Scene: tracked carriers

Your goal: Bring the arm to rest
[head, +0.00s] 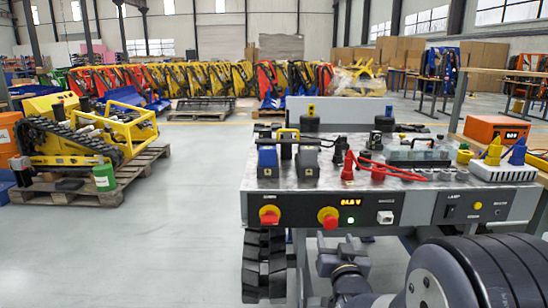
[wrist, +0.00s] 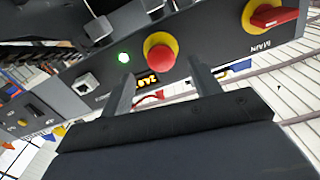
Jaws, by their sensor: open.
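My gripper (wrist: 161,72) is open and empty in the wrist view, its two grey fingers apart. They point toward the front panel of a workbench (head: 300,207), with the red emergency button (wrist: 158,55) on its yellow ring just beyond the fingertips. I cannot tell whether they touch the panel. In the head view my arm (head: 470,275) comes in at the lower right, and my gripper (head: 338,252) shows just below the panel's lower edge. The red button also shows in the head view (head: 328,217), above and left of the gripper.
The panel carries a red main switch (head: 269,215), a lit display (head: 351,202), a green light (head: 351,220) and a lamp switch (head: 450,211). Red cables (head: 385,172) lie on the bench top. A black track (head: 264,265) stands below. Open floor (head: 190,210) lies left.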

